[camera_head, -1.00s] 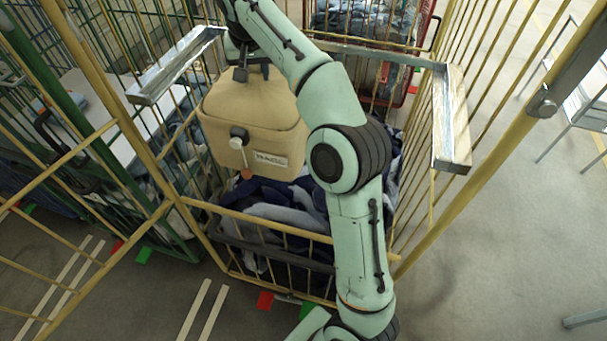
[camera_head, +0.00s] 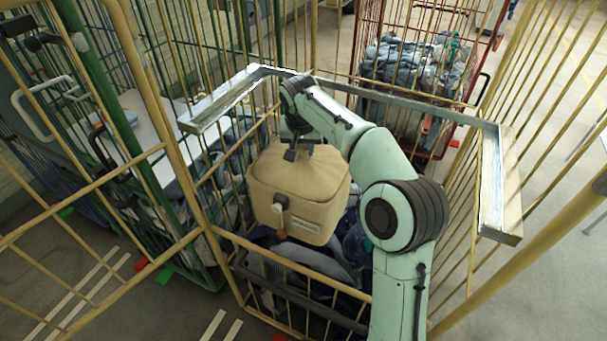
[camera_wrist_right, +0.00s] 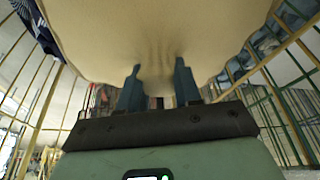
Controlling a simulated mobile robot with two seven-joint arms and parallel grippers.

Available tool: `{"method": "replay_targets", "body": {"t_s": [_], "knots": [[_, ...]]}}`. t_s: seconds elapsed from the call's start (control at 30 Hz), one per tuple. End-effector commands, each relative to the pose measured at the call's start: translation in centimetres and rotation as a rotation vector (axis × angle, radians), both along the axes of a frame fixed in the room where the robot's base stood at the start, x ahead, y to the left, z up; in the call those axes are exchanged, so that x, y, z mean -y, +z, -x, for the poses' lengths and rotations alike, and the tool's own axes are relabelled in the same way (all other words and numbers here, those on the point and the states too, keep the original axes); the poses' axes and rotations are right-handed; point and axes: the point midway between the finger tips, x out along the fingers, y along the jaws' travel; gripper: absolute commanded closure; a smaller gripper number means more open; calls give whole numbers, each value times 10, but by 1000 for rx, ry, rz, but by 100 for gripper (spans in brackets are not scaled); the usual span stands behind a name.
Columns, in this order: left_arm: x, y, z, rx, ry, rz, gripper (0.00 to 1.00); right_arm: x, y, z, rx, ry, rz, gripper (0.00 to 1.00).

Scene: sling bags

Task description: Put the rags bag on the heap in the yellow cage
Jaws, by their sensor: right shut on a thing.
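The rags bag (camera_head: 297,190) is a tan, boxy bag with a pale label and a toggle on its front. It hangs inside the yellow cage (camera_head: 190,215), low over the heap of dark blue and grey cloth (camera_head: 345,245). I cannot tell whether its underside touches the heap. My right gripper (camera_head: 297,148) is above the bag and shut on its top. In the right wrist view the two blue fingers (camera_wrist_right: 158,88) pinch the tan fabric, and the bag (camera_wrist_right: 155,40) fills the upper middle. My left gripper is not in view.
A grey metal rim (camera_head: 215,105) runs around the upper part of the yellow cage. A green cage (camera_head: 110,110) with a white panel stands at left. A red cage (camera_head: 410,75) with grey-blue cloth stands behind. Open floor (camera_head: 545,270) lies at right.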

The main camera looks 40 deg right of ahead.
Motion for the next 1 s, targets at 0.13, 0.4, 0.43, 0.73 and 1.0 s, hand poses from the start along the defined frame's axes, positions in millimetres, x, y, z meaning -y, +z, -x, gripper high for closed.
{"method": "replay_targets", "body": {"t_s": [0.13,0.4,0.43,0.73,1.0], "knots": [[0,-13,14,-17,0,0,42,0,-35,3,-4,0,0,100],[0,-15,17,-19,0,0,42,0,-52,1,-1,0,2,100],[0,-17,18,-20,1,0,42,0,-55,1,-2,0,1,100],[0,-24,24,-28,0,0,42,0,-88,1,1,0,1,100],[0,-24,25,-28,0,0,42,0,-89,1,1,0,1,100]]}}
